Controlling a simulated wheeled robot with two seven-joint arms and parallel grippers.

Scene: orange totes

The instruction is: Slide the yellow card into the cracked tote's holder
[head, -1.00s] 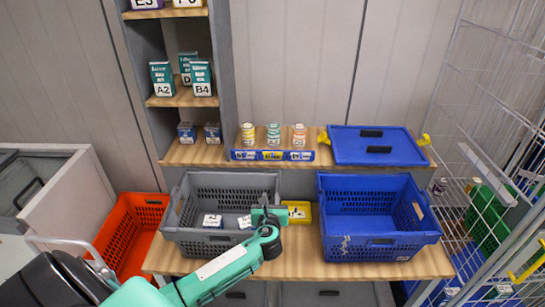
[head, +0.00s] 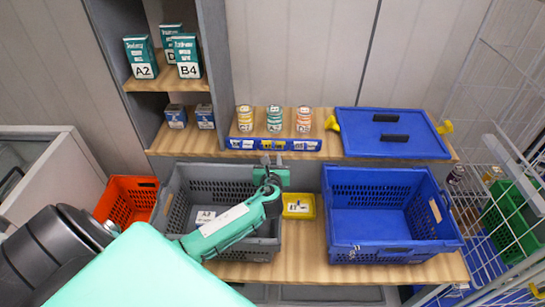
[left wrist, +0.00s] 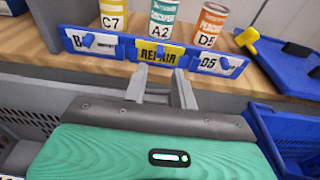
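The yellow card (head: 275,144), marked REPAIR, sits in the middle of the blue label rail under the cans. It shows large in the left wrist view (left wrist: 162,53), between two white cards. My left gripper (head: 272,162) is just in front of the rail. In the left wrist view its two fingers (left wrist: 160,82) stand apart with nothing between them, pointing at the card and seemingly just short of it. The blue tote (head: 340,235) stands on the bench at the right; its crack is hard to make out now. A dark slot, perhaps its holder (head: 398,250), is on its front wall. My right gripper is not in view.
A small yellow bin (head: 299,206) stands between the totes. A blue lid (head: 390,125) lies right of the rail. Several cans (head: 275,119) stand behind the rail.

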